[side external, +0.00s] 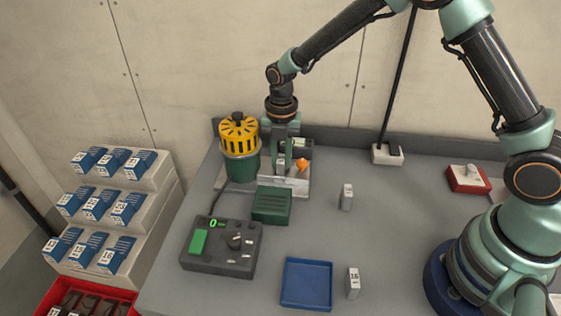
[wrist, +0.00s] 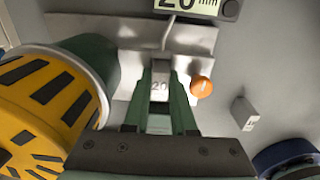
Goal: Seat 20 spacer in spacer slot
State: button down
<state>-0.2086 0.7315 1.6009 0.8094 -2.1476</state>
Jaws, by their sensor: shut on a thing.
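The 20 spacer (wrist: 159,87), a small grey block marked 20, is between the fingers of my gripper (wrist: 160,76) in the wrist view. My gripper (side external: 281,163) is shut on it and points down over the metal fixture (side external: 297,187) in the side view. The fixture's pale metal plate (wrist: 124,67) lies around and behind the fingertips in the wrist view. An orange knob (wrist: 202,89) is just right of the fingers. A display (wrist: 196,8) behind reads 20 mm. The spacer slot is hidden by the fingers and block; I cannot tell whether the spacer is in it.
A yellow-topped green canister (side external: 239,150) stands close left of my gripper. A green box (side external: 271,206) and a control box (side external: 221,248) are in front. Two other grey blocks (side external: 346,197) (side external: 352,282) and a blue tray (side external: 307,284) stand on the bench, which is clear at centre right.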

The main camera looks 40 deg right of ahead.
aim_at(281, 157)
jog(key=shift+f, duration=0.2)
jog(key=shift+f, duration=0.55)
jog(key=c, duration=0.7)
grip_release()
jog(key=shift+s, duration=0.1)
jog(key=shift+c, duration=0.2)
notch_tip(281, 157, up, 13)
jog(key=s+d+r+m+t, duration=0.2)
jog(key=s+d+r+m, duration=0.4)
jog(key=r+m, duration=0.4)
jog(key=s+d+m+t, duration=0.3)
jog(key=s+m, duration=0.7)
jog(key=m, duration=0.7)
jog(key=shift+s+d+t, duration=0.3)
jog(key=shift+s, duration=0.1)
